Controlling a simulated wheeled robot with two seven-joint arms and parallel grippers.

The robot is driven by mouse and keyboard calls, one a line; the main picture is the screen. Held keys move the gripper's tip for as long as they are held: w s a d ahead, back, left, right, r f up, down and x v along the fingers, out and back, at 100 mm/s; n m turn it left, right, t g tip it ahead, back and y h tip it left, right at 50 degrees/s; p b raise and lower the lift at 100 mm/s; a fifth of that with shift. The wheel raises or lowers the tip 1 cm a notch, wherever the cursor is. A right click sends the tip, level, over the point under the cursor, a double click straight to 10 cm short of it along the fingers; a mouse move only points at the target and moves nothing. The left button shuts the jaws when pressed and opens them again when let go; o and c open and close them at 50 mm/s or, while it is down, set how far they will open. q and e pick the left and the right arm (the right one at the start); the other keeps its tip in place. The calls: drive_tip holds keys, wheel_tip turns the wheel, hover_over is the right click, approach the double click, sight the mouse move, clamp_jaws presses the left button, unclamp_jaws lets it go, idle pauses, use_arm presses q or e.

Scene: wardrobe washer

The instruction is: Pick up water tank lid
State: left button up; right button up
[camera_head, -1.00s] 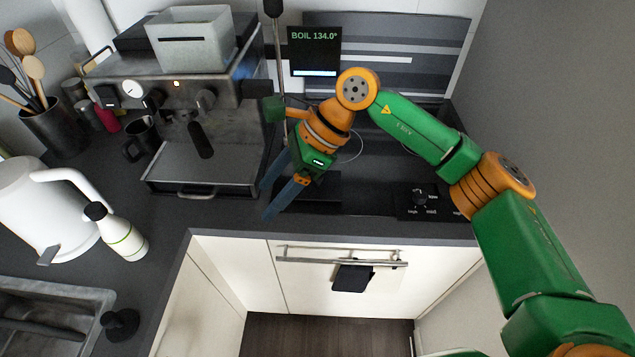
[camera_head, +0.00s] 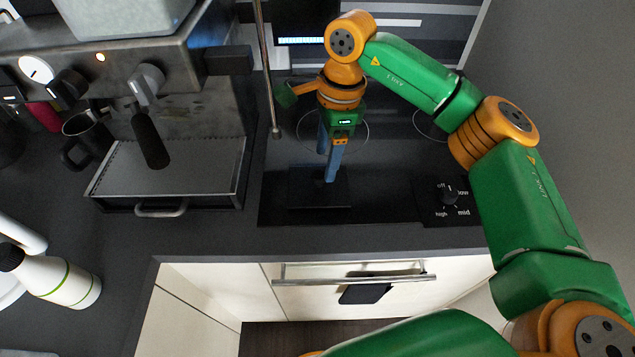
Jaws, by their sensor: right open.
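A flat, dark square piece (camera_head: 305,192), which looks like the water tank lid, lies on the black cooktop. It is hard to tell from the dark surface. My right gripper (camera_head: 327,166) points down over this piece with its blue fingers apart and nothing seen between them. One fingertip overlaps the piece in the picture; whether it touches cannot be told. A pale grey open box (camera_head: 125,18), likely the water tank, sits on top of the coffee machine and is cut off by the top edge. My left gripper is not in view.
The steel coffee machine (camera_head: 210,40) with its drip tray (camera_head: 170,170) stands left of the cooktop. A thin vertical rod (camera_head: 267,70) is just left of my right gripper. A knob (camera_head: 449,194) is at right.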

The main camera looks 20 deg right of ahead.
sight(318, 174)
drive_tip(key=f, duration=0.2)
drive_tip(key=a+f+p, duration=0.1)
drive_tip(key=f, duration=0.1)
drive_tip(key=shift+w+a, duration=0.1)
drive_tip(key=shift+w, duration=0.05)
clamp_jaws()
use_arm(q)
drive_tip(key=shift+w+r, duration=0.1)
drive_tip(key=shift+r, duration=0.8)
use_arm(e)
drive_tip(key=shift+r+b, duration=0.4)
drive_tip(key=shift+b, duration=0.1)
use_arm(q)
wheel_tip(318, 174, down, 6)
drive_tip(key=b, duration=0.5)
use_arm(e)
drive_tip(key=s+a+r, duration=0.3)
drive_tip(key=s+r, duration=0.9)
drive_tip(key=s, duration=0.1)
drive_tip(key=shift+s+a, duration=0.2)
drive_tip(key=shift+s, duration=0.15)
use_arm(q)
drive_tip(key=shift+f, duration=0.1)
use_arm(e)
drive_tip(key=shift+r, duration=0.1)
